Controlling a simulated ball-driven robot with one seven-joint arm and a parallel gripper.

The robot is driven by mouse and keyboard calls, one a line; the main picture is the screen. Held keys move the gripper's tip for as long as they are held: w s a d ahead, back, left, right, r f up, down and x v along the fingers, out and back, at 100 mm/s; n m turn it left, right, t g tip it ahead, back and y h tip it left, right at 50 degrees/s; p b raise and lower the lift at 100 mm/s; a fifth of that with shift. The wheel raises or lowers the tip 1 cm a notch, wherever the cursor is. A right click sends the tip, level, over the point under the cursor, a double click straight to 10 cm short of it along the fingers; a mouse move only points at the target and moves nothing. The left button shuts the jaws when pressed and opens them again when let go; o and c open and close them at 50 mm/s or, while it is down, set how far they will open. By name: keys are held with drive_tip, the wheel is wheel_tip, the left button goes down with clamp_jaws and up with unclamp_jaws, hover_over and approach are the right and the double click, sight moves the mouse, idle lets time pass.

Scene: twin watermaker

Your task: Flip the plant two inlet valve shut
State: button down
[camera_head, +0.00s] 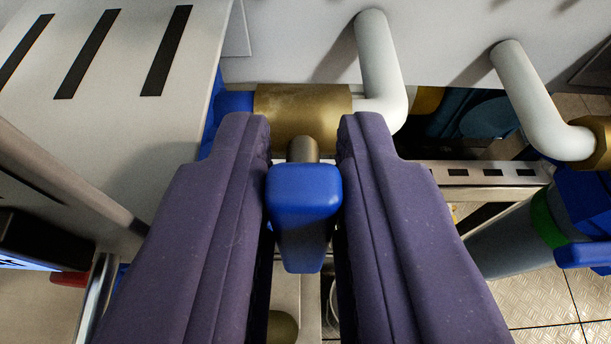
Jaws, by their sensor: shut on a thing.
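A brass valve body (310,112) sits on a white elbow pipe in the upper middle of the view. Its blue lever handle (304,205) points toward me and down, below the short brass stem. My gripper (305,150) has its two purple padded fingers on either side of the handle and is shut on it. The fingertips reach up to the brass body. The sides of the handle are partly hidden by the fingers. I cannot tell from this view whether this is the plant two valve.
A second brass valve (598,140) with a blue handle (585,254) stands at the right edge, on another white pipe (530,95). A pale slotted cabinet (110,110) fills the upper left. Checker-plate floor (535,295) shows at lower right.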

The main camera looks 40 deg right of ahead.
drive_tip(key=c, duration=1.4)
unclamp_jaws()
drive_tip(key=p+v, duration=0.2)
drive_tip(key=v, duration=0.5)
drive_tip(key=shift+s+a+p, duration=0.3)
